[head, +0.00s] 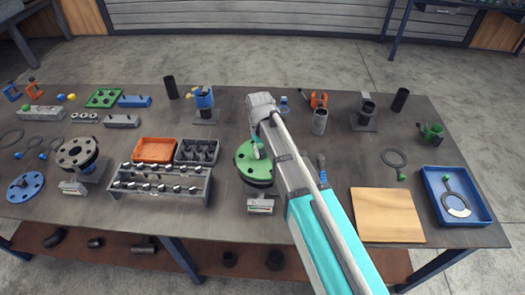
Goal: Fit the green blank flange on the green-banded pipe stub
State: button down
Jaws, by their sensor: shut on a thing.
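The green blank flange (248,168) is a round green disc with bolt holes, right of the middle of the table in the head view. My gripper (257,150) is over its upper part, shut on it; my arm hides much of the grip. The flange lies roughly level over a dark round body with a small label plate (260,205) in front. This appears to be the pipe stub, but the flange and my arm cover it and I see no green band. I cannot tell whether the flange touches the stub or hangs just above it.
Left of the flange stand a rack of bolts (160,187), an orange tray (154,150) and a grey flanged pipe (77,153). A blue disc (25,187) lies far left. On the right are a wooden board (387,215) and a blue tray (478,218).

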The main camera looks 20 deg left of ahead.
jog(key=shift+f, duration=0.25)
dwell(0.4)
jog(key=shift+c, duration=1)
grip_release()
jog(key=shift+r, duration=0.2)
